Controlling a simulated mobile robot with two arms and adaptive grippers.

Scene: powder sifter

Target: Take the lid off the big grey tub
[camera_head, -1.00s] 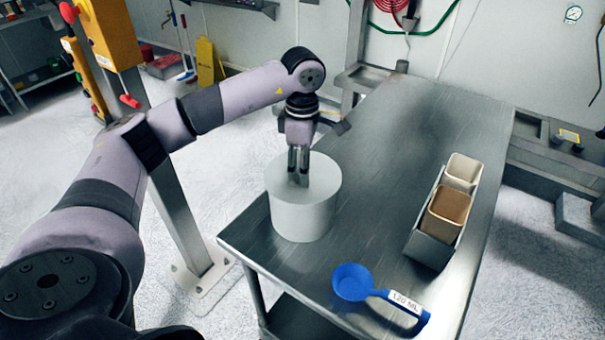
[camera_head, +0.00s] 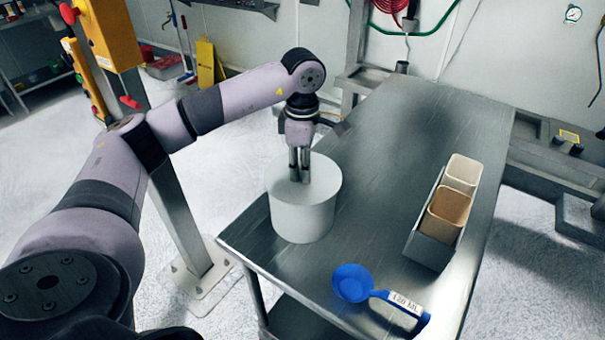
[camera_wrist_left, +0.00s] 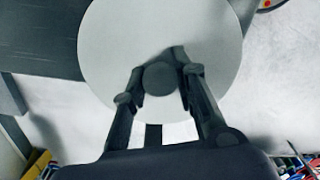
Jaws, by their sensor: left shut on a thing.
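The big grey tub (camera_head: 303,218) stands upright near the left edge of the metal table. Its round, pale lid (camera_head: 325,180) is on top, and I see no gap between lid and tub. My left gripper (camera_head: 300,180) points straight down at the middle of the lid. In the left wrist view the fingers of my left gripper (camera_wrist_left: 160,80) are on either side of a dark round knob (camera_wrist_left: 160,78) at the lid's centre, and they are shut on it. The lid (camera_wrist_left: 215,45) fills the middle of that view. My right gripper is not in view.
On the metal table (camera_head: 400,130), a blue scoop (camera_head: 352,283) lies near the front edge. A metal holder (camera_head: 428,250) with a cream container (camera_head: 463,172) and a brown container (camera_head: 448,215) stands at the right. The table's back half is clear.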

